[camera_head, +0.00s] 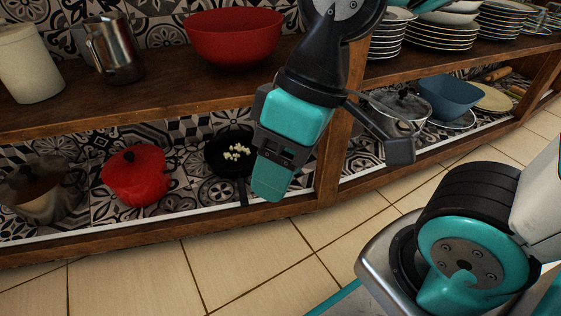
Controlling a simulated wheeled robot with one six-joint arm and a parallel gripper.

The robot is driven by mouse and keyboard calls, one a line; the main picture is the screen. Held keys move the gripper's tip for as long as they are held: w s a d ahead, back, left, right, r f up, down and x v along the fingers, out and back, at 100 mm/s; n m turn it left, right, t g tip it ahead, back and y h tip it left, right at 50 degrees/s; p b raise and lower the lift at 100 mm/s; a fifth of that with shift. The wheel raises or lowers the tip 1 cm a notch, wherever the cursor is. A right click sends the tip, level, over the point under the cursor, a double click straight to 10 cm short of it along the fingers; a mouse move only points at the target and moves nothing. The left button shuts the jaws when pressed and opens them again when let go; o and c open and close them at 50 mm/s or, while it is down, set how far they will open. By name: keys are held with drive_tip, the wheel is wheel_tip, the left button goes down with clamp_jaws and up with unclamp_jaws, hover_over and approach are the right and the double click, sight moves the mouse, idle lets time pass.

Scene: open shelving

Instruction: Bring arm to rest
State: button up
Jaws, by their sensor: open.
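My gripper (278,168) hangs from my arm in front of the shelving, at the middle of the view. It points downward, and its jaws are open with nothing seen between them. Behind it on the lower shelf is a black frying pan (216,160) holding small pale pieces (237,152). The gripper covers the right part of the pan in the picture. I cannot tell the exact gap between the gripper and the shelf. The lower part of my arm (468,250) shows at the bottom right.
The lower shelf also holds a red pot (137,176), a metal pot (42,198), a lidded pan (398,107) and a blue bowl (446,97). A red bowl (235,36), a metal pitcher (115,50) and stacked plates (424,42) stand above. The tiled floor (130,285) in front is clear.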

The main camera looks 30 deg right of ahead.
drive_tip(key=shift+r, duration=0.1)
wheel_tip(320, 180, up, 57)
drive_tip(key=p, duration=5.7)
drive_tip(key=shift+r, duration=0.2)
